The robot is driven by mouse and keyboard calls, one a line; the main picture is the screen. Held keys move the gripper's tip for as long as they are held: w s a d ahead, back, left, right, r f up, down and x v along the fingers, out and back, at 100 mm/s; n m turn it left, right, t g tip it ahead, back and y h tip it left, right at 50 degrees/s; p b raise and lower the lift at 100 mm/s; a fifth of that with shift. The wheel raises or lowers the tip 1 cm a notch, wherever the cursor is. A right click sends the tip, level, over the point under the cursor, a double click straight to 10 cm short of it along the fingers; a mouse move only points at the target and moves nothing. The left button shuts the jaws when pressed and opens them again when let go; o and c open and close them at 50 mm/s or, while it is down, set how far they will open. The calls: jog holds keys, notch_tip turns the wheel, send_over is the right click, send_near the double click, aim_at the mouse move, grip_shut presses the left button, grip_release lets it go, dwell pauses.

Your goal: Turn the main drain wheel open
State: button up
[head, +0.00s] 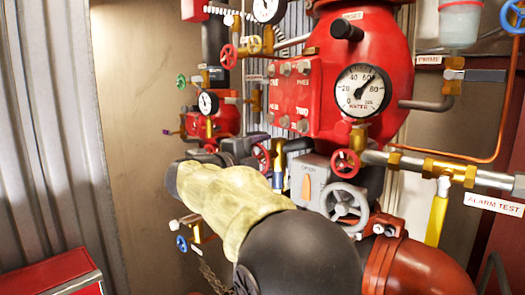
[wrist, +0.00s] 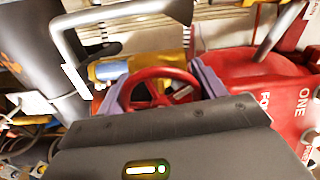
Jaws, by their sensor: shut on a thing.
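In the wrist view a red handwheel (wrist: 155,73) sits between the two purple-grey fingers of my gripper (wrist: 160,92). The fingers are shut on its rim from both sides. A brass body (wrist: 112,69) shows behind the wheel. In the head view the red wheel (head: 263,157) is partly hidden by my gripper (head: 250,152), which is dark and small at the end of my arm. No label naming this wheel as the main drain is readable, and I cannot tell how far it is turned.
A red valve body (head: 385,45) with a water gauge (head: 362,90) stands behind to the right. A grey wheel (head: 345,203) and another red wheel (head: 345,163) are close to my arm. A red box (head: 55,280) is at lower left. Free room lies before the tan wall (head: 130,130).

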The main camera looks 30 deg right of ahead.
jog(key=n+p, duration=0.3)
jog(key=n, duration=0.1)
jog(key=shift+r+n, duration=0.1)
jog(key=shift+n, duration=0.3)
jog(key=n+p, duration=0.3)
jog(key=shift+n, duration=0.3)
jog(key=n+p, duration=0.5)
jog(key=shift+s+f, duration=0.15)
jog(key=shift+f, duration=0.05)
jog(key=shift+f+n+p, duration=0.2)
jog(key=shift+n+p, duration=0.45)
jog(key=shift+n, duration=0.05)
jog(key=shift+f, duration=0.1)
jog(key=o, duration=1)
